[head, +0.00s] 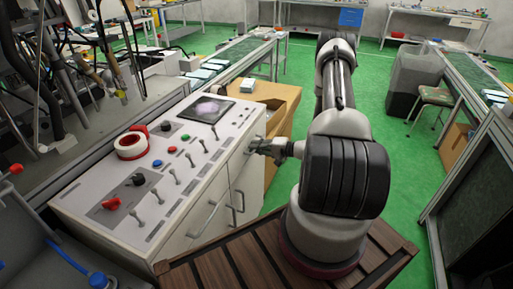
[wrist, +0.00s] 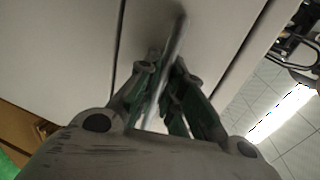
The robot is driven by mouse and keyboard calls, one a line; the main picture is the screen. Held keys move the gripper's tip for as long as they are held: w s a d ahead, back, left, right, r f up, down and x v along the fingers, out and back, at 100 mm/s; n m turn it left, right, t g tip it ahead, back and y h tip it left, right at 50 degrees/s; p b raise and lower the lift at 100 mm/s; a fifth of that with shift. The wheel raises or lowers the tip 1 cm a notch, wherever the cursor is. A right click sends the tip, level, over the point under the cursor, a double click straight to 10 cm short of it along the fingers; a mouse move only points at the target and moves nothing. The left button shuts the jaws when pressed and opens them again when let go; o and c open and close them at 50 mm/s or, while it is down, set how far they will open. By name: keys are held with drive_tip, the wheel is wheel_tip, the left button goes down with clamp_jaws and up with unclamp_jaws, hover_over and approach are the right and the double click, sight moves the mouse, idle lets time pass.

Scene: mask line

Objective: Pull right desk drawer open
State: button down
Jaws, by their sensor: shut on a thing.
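The white control desk (head: 150,222) has a front of pale drawer panels with metal bar handles. My gripper (head: 266,149) is at the right end of this front, near the desk's top edge. In the wrist view my gripper (wrist: 165,95) has its green fingers closed on either side of a metal bar handle (wrist: 178,40). The handle is on a pale drawer front (wrist: 215,25) with dark seams on both sides. My fingers hide part of the handle. I cannot tell whether this drawer stands out from the desk.
Other handles (head: 237,201) show lower on the desk front. A cardboard box (head: 283,93) stands just behind the desk's right end.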

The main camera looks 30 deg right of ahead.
drive_tip(key=shift+s+d, duration=0.1)
drive_tip(key=f+v, duration=0.2)
drive_tip(key=v, duration=0.9)
drive_tip(key=s+f+v, duration=0.1)
drive_tip(key=f+v, duration=0.2)
drive_tip(key=v, duration=0.9)
drive_tip(key=shift+s+d, duration=0.15)
drive_tip(key=shift+d, duration=0.25)
drive_tip(key=c, duration=1.8)
unclamp_jaws()
drive_tip(key=v, duration=1.2)
